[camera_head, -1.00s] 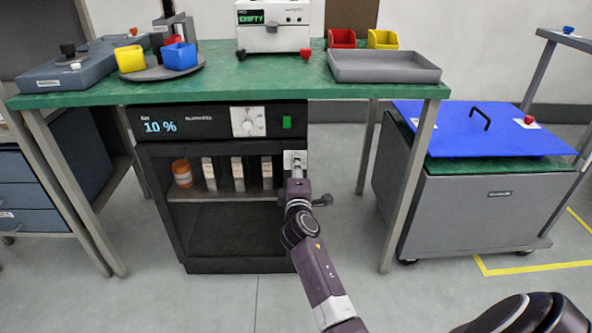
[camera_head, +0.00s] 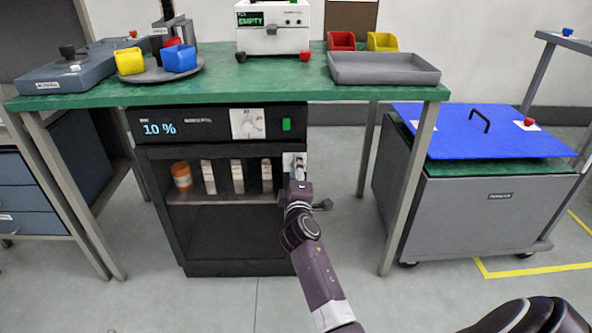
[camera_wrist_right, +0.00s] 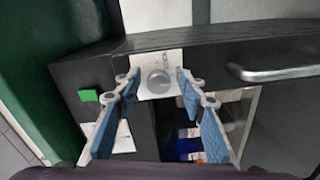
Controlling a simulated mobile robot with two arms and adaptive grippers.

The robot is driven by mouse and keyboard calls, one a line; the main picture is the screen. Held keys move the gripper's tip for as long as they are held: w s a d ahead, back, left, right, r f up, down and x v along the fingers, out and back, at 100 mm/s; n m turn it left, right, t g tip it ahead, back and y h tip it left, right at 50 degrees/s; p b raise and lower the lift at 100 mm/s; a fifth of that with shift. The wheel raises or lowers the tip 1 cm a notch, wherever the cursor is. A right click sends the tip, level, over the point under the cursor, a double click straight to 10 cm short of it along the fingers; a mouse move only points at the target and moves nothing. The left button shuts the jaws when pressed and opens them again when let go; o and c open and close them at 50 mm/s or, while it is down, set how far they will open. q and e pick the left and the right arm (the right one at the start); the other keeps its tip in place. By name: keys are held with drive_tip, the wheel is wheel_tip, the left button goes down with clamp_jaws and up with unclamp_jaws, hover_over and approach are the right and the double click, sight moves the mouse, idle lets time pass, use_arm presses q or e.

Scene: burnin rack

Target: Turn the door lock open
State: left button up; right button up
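The door lock is a round grey knob (camera_wrist_right: 158,82) on a white plate at the cabinet's front edge. In the head view its white plate (camera_head: 288,160) is partly hidden behind my right gripper (camera_head: 298,180). In the right wrist view my right gripper (camera_wrist_right: 157,90) is open, with one blue-padded finger on each side of the knob. A gap shows between the knob and each finger. The black cabinet (camera_head: 222,267) under the table holds an orange-brown jar and several white boxes. My left gripper is not in view.
A metal bar handle (camera_wrist_right: 275,73) is right of the lock in the right wrist view. A green button (camera_wrist_right: 88,96) is at left. The green table (camera_head: 270,88) overhangs the cabinet, and its leg (camera_head: 408,190) stands to the right. A grey cart (camera_head: 485,215) is farther right.

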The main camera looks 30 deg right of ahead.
drive_tip(key=v, duration=1.2)
drive_tip(key=shift+r, duration=0.1)
idle(0.4)
